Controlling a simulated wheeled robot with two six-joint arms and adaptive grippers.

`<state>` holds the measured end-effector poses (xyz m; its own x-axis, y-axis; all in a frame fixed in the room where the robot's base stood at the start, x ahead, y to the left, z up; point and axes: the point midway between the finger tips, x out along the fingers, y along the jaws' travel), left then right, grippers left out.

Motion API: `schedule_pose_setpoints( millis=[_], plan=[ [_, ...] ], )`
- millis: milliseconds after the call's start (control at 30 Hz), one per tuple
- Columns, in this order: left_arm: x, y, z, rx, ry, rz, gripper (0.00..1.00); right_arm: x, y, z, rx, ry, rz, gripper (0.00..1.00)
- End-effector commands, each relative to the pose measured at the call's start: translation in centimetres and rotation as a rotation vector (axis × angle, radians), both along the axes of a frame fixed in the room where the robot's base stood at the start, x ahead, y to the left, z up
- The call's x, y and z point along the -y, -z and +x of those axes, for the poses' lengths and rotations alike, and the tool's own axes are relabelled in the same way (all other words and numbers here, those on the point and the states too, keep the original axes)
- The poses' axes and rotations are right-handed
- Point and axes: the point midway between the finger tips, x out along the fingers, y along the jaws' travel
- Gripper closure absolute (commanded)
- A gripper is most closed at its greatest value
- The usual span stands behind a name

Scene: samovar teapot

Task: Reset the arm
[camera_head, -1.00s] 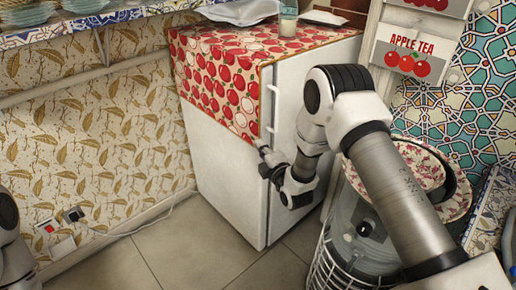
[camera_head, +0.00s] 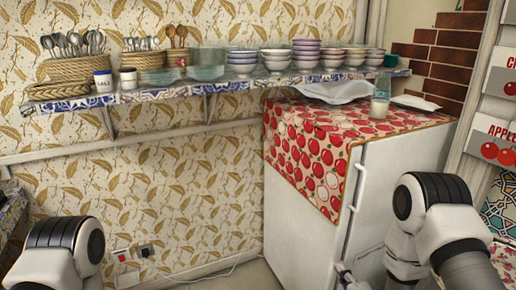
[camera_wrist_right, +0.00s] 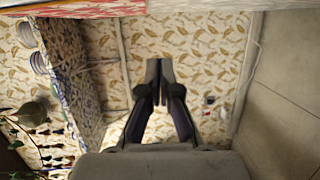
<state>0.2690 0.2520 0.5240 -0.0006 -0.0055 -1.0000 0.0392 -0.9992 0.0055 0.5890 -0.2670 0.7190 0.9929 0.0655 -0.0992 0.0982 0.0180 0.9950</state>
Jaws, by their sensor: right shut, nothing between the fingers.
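My right arm (camera_head: 440,225) comes in at the lower right of the head view, in front of the white fridge's right side. A small part of my right gripper (camera_head: 344,275) shows at the bottom edge there. In the right wrist view my right gripper (camera_wrist_right: 159,72) has its dark fingertips together with nothing between them. The patterned wall (camera_wrist_right: 190,40) lies beyond the fingers, apart from them. My left arm (camera_head: 62,255) shows only as a joint at the lower left of the head view; its gripper is out of the picture.
The white fridge (camera_head: 300,225) carries a red apple-pattern cloth (camera_head: 315,150), a glass (camera_head: 380,97) and a white tray (camera_head: 335,92). A tiled wall shelf (camera_head: 210,108) holds bowls, plates and spoon baskets. Wall sockets (camera_head: 146,250) sit low. Open floor (camera_wrist_right: 285,100) shows in the wrist view.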

Motion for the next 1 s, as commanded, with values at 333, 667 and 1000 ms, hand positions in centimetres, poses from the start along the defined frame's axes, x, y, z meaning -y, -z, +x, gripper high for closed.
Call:
schedule_pose_setpoints(
  millis=[333,667,1000],
  plan=[
    [0.0,0.0,0.0,0.0,0.0,0.0,1.0,-1.9,18.1,-20.7,-0.978,0.448,0.625,1.0],
    [0.0,0.0,0.0,0.0,0.0,0.0,1.0,-1.3,19.5,-32.2,-1.189,1.312,1.114,1.0],
    [0.0,-11.5,0.0,0.0,0.0,0.0,1.0,-1.3,8.1,-32.1,-1.168,1.343,1.148,1.0]
  ],
)
